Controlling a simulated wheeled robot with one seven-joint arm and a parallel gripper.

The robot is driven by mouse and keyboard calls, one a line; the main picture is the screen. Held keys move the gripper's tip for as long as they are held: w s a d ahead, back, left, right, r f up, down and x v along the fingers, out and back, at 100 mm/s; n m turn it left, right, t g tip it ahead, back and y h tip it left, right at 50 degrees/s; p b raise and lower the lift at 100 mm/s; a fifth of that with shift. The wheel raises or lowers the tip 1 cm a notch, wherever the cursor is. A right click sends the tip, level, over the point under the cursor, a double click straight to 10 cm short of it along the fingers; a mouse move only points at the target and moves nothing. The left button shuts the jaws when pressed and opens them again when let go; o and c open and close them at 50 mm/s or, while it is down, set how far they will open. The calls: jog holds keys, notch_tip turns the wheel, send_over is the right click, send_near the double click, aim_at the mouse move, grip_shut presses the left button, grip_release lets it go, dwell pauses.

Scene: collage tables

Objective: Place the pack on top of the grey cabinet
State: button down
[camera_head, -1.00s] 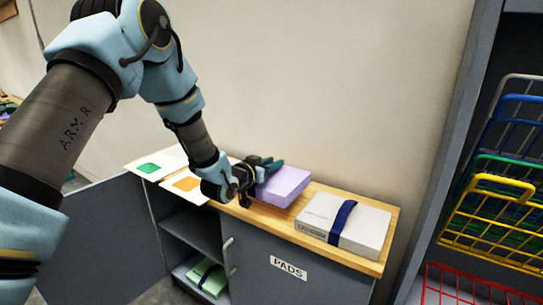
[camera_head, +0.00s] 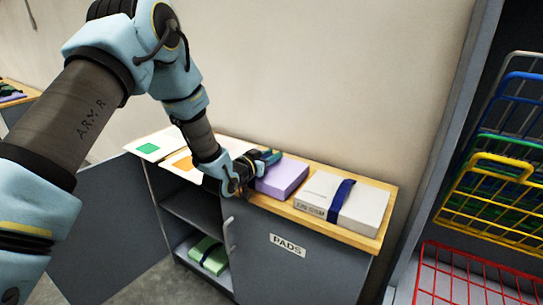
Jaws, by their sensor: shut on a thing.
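The purple pack (camera_head: 282,178) is at the wooden top (camera_head: 345,234) of the grey cabinet (camera_head: 290,268), left of a white pack. It looks level and at or very near the surface; I cannot tell whether it touches. My gripper (camera_head: 262,168) reaches in from the left and is shut on the purple pack's left end. A teal finger shows along its back edge; the near finger is mostly hidden by the gripper body.
A white pack with a blue band (camera_head: 322,199) sits right of the purple one. Cards lie at the left (camera_head: 160,147). The cabinet door (camera_head: 105,220) stands open; a green pack (camera_head: 208,254) lies inside. Wire baskets (camera_head: 500,190) are at the right.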

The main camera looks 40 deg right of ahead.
jog(key=shift+f, duration=0.15)
jog(key=c, duration=0.6)
grip_release()
jog(key=shift+f, duration=0.1)
jog(key=shift+r+p, duration=0.3)
jog(key=shift+r, duration=0.15)
jog(key=b+v, duration=0.3)
jog(key=v, duration=0.9)
jog(key=shift+r, duration=0.1)
